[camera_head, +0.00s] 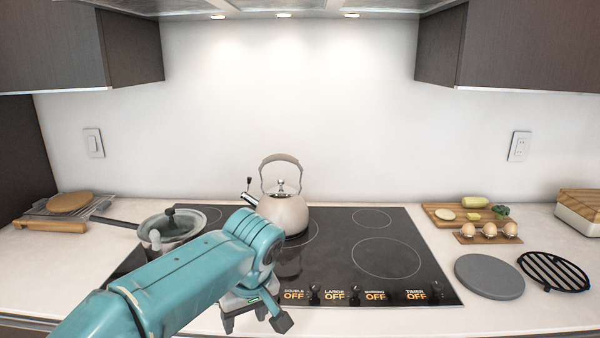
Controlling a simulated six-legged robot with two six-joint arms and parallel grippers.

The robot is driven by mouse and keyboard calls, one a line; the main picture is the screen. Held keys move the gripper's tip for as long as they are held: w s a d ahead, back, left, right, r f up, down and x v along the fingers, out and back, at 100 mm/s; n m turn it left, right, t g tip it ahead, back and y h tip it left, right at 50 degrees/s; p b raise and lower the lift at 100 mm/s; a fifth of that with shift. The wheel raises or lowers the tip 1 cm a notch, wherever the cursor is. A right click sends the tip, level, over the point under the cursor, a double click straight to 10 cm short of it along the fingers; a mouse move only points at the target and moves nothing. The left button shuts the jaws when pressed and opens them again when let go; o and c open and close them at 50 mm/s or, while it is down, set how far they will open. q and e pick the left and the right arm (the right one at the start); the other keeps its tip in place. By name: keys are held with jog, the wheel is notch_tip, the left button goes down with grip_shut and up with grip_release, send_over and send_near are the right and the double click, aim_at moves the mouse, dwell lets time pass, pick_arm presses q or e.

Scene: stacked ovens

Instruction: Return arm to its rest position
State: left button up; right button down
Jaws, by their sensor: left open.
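My left arm, teal, reaches in from the lower left of the head view. Its left gripper (257,312) hangs down, open and empty, over the front edge of the black cooktop (345,282). The two dark fingertips are apart with nothing between them. My right gripper is not in view. Parts of the cooktop's front left are hidden behind my arm.
A beige kettle (287,212) stands on the cooktop behind my gripper. A lidded pan (172,228) sits at the left, close to my arm. At the right are eggs (489,230), a cutting board (440,220), a grey disc (489,277) and a black trivet (554,271).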

pick_arm(q)
jog(key=s+f+m+g+h+p, duration=0.1)
jog(key=s+f+m+h, duration=0.15)
jog(key=f, duration=0.85)
jog(key=s+f+m+g+h+p, duration=0.1)
jog(key=s+f, duration=0.2)
jog(key=f, duration=0.9)
jog(key=s+a+f+h, duration=0.1)
jog(key=s+f, duration=0.5)
jog(key=s, duration=0.4)
jog(key=s+a+f+h+p, duration=0.1)
jog(key=s+f, duration=0.6)
jog(key=s, duration=0.3)
jog(key=shift+s+m+h, duration=0.1)
jog(key=shift+m+h, duration=0.15)
